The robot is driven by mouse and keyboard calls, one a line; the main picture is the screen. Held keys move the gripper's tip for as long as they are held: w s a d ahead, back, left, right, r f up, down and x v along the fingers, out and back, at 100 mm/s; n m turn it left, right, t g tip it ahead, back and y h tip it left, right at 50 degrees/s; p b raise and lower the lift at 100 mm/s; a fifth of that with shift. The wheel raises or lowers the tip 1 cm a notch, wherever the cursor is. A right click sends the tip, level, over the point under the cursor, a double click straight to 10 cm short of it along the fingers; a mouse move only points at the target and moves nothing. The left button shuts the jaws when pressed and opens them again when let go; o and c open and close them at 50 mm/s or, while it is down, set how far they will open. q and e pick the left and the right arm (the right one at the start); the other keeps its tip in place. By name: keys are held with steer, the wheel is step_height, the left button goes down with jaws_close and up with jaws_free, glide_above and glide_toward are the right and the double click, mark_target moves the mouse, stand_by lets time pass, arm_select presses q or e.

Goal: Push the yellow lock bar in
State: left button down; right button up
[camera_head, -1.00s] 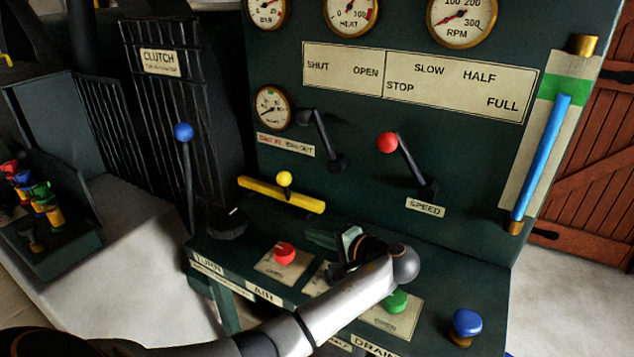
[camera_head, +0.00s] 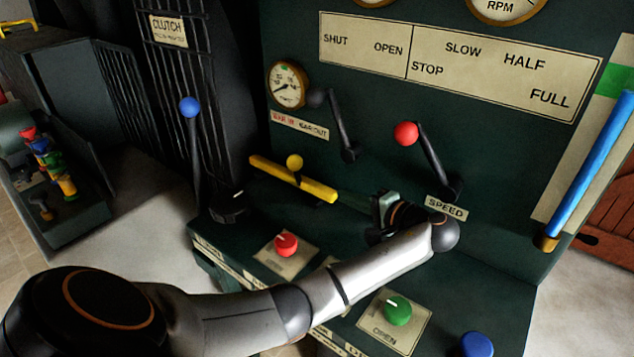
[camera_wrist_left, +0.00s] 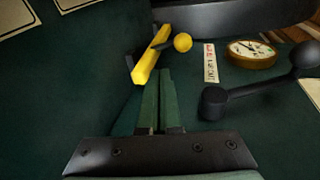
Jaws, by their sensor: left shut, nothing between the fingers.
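The yellow lock bar (camera_head: 316,188) lies along the front of the dark green panel, with a yellow ball knob (camera_head: 294,162) on it. My left gripper (camera_head: 342,204) is shut and empty, its green fingers pointing left at the bar's right end. In the left wrist view the yellow bar (camera_wrist_left: 146,62) lies just beyond the tips of my left gripper (camera_wrist_left: 158,76), with its yellow knob (camera_wrist_left: 182,42) to the right. I cannot tell whether the fingertips touch the bar. My right gripper is out of view.
The red-knobbed speed lever (camera_head: 405,133) and a dark lever (camera_head: 336,122) stand out above the bar. A blue-knobbed lever (camera_head: 190,107) is left. Below are a red button (camera_head: 286,244), a green button (camera_head: 398,310) and a blue button (camera_head: 477,345).

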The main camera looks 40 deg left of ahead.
mark_target(299, 176)
arm_select(q)
steer(key=x, duration=0.8)
steer(key=r+x, duration=0.1)
steer(key=x, duration=0.3)
steer(key=shift+a+f, duration=0.2)
steer(key=shift+a, duration=0.75)
steer(key=a, duration=0.7)
steer(key=shift+s, duration=0.4)
steer(key=shift+a+r, duration=0.1)
steer(key=shift+a, duration=0.15)
steer(key=shift+s+p, duration=0.1)
steer(key=shift+p, duration=0.2)
